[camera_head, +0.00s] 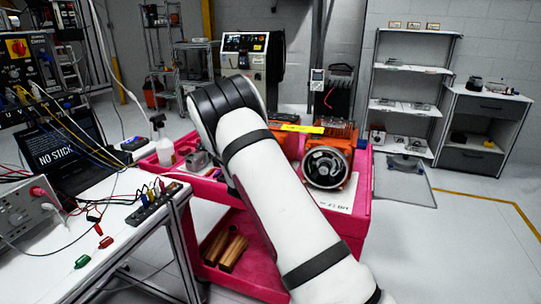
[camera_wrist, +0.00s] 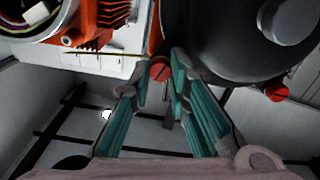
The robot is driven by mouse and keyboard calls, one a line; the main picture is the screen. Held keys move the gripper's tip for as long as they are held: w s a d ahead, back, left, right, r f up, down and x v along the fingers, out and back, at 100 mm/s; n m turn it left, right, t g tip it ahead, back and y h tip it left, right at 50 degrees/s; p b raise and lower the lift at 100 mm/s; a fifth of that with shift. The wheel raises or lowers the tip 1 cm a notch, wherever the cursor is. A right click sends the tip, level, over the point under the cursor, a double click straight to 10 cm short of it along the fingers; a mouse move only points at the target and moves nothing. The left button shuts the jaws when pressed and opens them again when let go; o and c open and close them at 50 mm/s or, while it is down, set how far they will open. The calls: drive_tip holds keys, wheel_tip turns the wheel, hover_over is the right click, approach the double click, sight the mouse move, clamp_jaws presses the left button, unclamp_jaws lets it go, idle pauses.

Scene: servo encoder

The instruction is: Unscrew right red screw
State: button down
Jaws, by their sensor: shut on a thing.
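In the wrist view my gripper (camera_wrist: 160,76) has its two teal-lined fingers closed in on a red screw (camera_wrist: 160,70) with a slotted head. The fingertips are at its left and right sides. A second red screw (camera_wrist: 277,94) stands free at the right, by the lower edge of a large black round housing (camera_wrist: 225,45). In the head view my white arm hides my gripper and both screws. An orange servo motor (camera_head: 343,177) with an open round end sits on the pink cart (camera_head: 362,200); orange finned parts (camera_wrist: 98,22) show at the wrist view's upper left.
A spray bottle (camera_head: 163,148) stands on the cart's left side. A table with a laptop (camera_head: 66,155) and cables is at the left. Shelves (camera_head: 412,70) and a drawer cabinet (camera_head: 485,130) stand at the back right. The floor at right is mostly clear.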

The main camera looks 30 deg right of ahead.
drive_tip(key=shift+d+r+n+b, duration=0.1)
drive_tip(key=shift+n+b, duration=1.85)
drive_tip(key=shift+n, duration=5.95)
drive_tip(key=c, duration=1.5)
unclamp_jaws()
